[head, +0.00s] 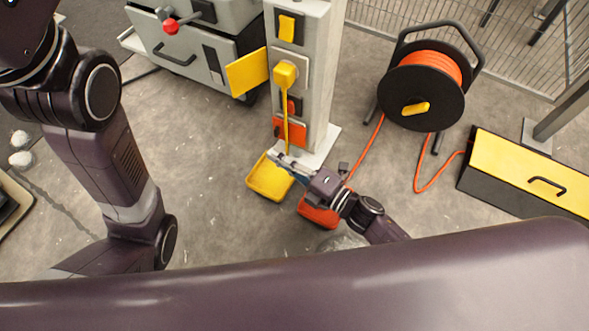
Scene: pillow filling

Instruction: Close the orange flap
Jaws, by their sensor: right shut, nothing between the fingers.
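The orange flap (289,132) is on the front of a grey post (318,75), low down. It appears to hang open below a small red socket (292,105). A yellow cable runs down in front of it from a yellow plug (285,73) higher on the post. My right gripper (276,160) is shut and empty, just below the orange flap in the picture; I cannot tell whether it touches the post. My left arm reaches up along the left side, and its gripper is out of view.
A yellow flap (247,73) sticks out left of the post. A yellow bin (268,181) and a red bin (318,213) stand below. A cable reel (422,84) and a yellow-topped box (530,172) are at right, a grey cabinet (185,50) behind left.

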